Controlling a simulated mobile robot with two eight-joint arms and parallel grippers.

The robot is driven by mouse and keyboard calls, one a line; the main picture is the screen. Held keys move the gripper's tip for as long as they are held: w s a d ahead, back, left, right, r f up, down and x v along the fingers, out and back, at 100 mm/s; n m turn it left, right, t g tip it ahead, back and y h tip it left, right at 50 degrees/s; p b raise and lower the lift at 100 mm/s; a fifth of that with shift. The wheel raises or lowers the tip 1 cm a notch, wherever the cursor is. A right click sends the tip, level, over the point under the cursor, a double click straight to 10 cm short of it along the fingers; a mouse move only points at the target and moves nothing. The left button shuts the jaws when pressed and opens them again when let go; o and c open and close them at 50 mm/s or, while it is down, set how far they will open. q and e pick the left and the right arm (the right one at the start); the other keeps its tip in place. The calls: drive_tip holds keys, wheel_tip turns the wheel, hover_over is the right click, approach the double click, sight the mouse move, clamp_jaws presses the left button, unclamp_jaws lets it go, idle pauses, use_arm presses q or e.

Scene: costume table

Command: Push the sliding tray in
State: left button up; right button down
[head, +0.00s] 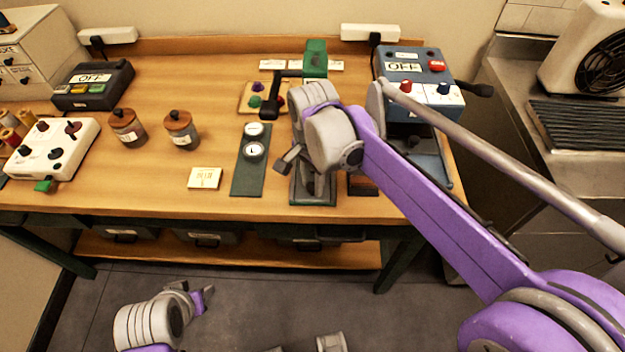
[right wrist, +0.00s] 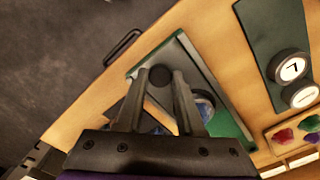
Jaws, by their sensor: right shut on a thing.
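The sliding tray (head: 312,199) appears to be the dark green, grey-edged piece at the table's front edge, right of the middle. In the head view my right wrist covers most of it. In the right wrist view the green and grey tray (right wrist: 236,130) lies beneath the fingers. My right gripper (right wrist: 163,76) is shut on a small dark round knob (right wrist: 160,77) at the tray's near part. My left gripper (head: 197,296) hangs low in front of the table, away from the tray; its jaws are too small to read.
Left of the tray lies a green board (head: 247,178) with two round dials. Behind stands a black and green lever (head: 313,60). A blue switch box (head: 412,68) stands to the right. Two lidded jars (head: 181,130) and a white control box (head: 52,148) stand left.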

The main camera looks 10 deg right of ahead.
drive_tip(key=w+d, duration=0.1)
drive_tip(key=w, duration=0.5)
drive_tip(key=w+d+p, duration=0.1)
drive_tip(key=w, duration=0.2)
drive_tip(key=shift+d, duration=0.3)
drive_tip(key=c, duration=0.5)
unclamp_jaws()
wheel_tip(320, 180, up, 11)
drive_tip(key=shift+f+p, duration=0.1)
drive_tip(key=shift+p, duration=0.45)
drive_tip(key=shift+s, duration=0.1)
drive_tip(key=shift+c, duration=0.2)
